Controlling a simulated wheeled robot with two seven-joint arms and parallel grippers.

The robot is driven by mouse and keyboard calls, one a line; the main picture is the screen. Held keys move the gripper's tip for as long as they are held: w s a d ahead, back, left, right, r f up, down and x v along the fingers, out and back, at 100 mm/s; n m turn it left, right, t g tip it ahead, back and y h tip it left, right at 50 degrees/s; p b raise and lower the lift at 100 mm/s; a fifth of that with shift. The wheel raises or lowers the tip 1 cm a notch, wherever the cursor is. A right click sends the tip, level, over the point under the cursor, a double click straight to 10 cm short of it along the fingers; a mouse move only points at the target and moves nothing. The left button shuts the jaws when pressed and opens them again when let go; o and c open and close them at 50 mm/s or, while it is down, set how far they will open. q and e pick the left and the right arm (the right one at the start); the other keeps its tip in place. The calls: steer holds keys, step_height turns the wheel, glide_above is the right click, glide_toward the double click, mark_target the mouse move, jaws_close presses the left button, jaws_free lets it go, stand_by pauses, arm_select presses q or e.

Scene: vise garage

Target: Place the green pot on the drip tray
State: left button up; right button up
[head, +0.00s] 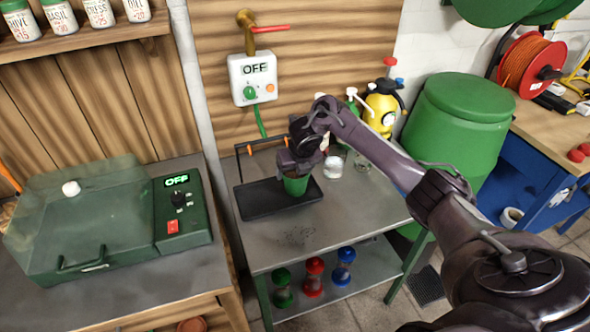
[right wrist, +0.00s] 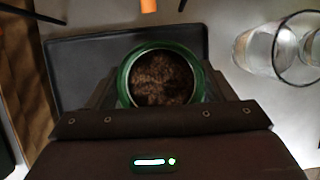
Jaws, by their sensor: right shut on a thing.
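The green pot (head: 295,186) is filled with brown soil, which shows from above in the right wrist view (right wrist: 161,78). My right gripper (head: 296,168) is shut on the pot, with a finger on each side of it. The drip tray (head: 262,203) is a black rectangular tray on the grey metal table. It also shows in the right wrist view (right wrist: 85,62). The pot appears upright over the right part of the tray. I cannot tell whether its base touches the tray. My left gripper is not in view.
Clear glasses (head: 333,166) stand right of the tray, close to my right gripper. A yellow sprayer (head: 382,108) and a large green bin (head: 458,120) are farther right. A green lidded box (head: 85,222) stands at left. The table front (head: 300,238) is clear.

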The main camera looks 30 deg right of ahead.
steer(key=o, duration=1.1)
steer(key=shift+r, duration=0.1)
steer(key=v, duration=0.5)
steer(key=shift+r, duration=0.2)
steer(key=p+v, duration=0.1)
steer(key=v, duration=0.2)
steer(key=p+v, duration=0.2)
steer(key=v, duration=0.1)
steer(key=shift+s+a+r, duration=0.15)
steer(key=shift+s+r, duration=0.05)
steer(key=shift+s, duration=0.15)
